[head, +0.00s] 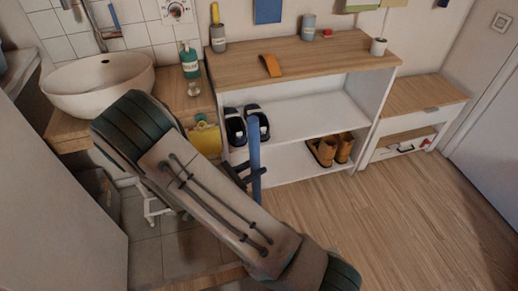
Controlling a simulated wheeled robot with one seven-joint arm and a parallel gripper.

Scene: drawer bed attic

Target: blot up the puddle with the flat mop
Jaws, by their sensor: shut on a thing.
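A blue upright pole (254,152), which looks like the mop's handle, stands in front of the shoe shelf in the head view. My gripper (250,177) shows as dark fingers just beyond my forearm, shut around the lower visible part of this pole. The pole's lower end and the flat mop head are hidden behind my arm. I cannot make out the puddle; my arm covers much of the floor at the lower middle.
A white shelf (377,97) with shoes and a wooden top stands behind the pole. The wooden floor (405,220) at the right is clear.

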